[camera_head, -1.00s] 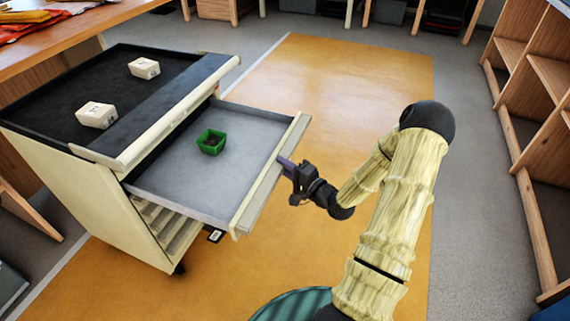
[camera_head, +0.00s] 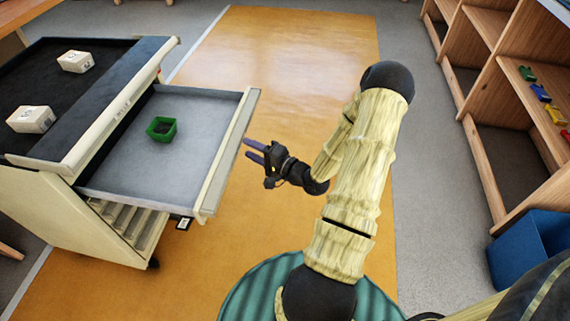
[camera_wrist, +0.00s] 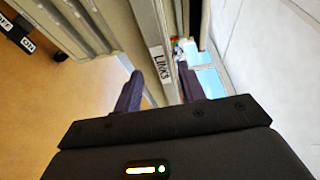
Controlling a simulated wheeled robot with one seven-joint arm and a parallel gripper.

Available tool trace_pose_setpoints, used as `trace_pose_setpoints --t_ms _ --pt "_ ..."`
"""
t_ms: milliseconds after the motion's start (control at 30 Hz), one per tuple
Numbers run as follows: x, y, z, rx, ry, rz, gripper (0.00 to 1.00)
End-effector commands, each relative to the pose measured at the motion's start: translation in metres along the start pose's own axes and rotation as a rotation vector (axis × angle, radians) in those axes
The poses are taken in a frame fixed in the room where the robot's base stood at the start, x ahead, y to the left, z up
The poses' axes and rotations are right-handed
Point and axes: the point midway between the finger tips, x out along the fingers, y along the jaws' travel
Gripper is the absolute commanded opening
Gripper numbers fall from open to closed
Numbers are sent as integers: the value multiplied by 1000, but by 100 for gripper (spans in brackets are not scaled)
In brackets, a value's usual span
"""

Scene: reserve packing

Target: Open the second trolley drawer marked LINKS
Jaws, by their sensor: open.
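The trolley (camera_head: 45,215) stands at the left with one drawer (camera_head: 205,115) pulled far out. A label reading LINKS (camera_wrist: 156,62) shows in the wrist view on a pale front panel, which looks like the open drawer's front (camera_head: 229,150). The label cannot be read in the head view. A small green box (camera_head: 161,129) sits inside the open drawer. My gripper (camera_head: 249,150) is open and empty, just right of the drawer front and apart from it. In the wrist view its two fingers (camera_wrist: 160,80) point toward the panel.
Two white boxes (camera_head: 76,61) (camera_head: 31,119) sit on the trolley top. Wooden shelves (camera_head: 490,120) with coloured pieces line the right side, with a blue bin (camera_head: 530,250) below. The orange floor (camera_head: 295,60) beyond my arm is clear.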

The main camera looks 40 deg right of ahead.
Motion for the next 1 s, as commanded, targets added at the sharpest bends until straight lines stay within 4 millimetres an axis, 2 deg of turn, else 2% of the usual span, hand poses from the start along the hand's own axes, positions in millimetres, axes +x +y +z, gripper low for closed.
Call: trace_pose_setpoints --t_ms 33,400,600,733,1000 --pt "-12 -2 0 3 4 1 40" --pt "-86 0 0 2 4 4 40" --pt "-118 0 -1 2 4 3 40" --pt "-126 1 0 2 1 2 40" --pt "-127 1 1 1 -2 3 40"
